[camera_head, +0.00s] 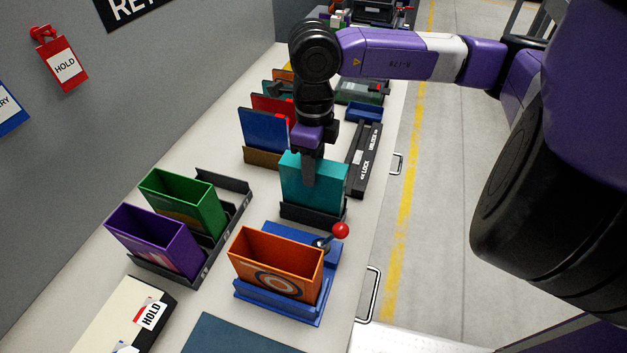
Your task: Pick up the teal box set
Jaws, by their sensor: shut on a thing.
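The teal box set (328,184) stands upright in a dark holder (312,217) near the middle of the bench. My gripper (309,175) reaches down from above and is shut on the teal box set, with a finger against its near face. The lower edge of the box sits at or inside the holder; I cannot tell whether it is clear of the holder's floor.
Purple (155,243) and green (181,204) open boxes stand in a dark rack at left. An orange box (275,268) sits in a blue holder with a red-knobbed lever (340,231) in front. A blue panel (264,131) stands behind. A lock bar (363,160) lies at right.

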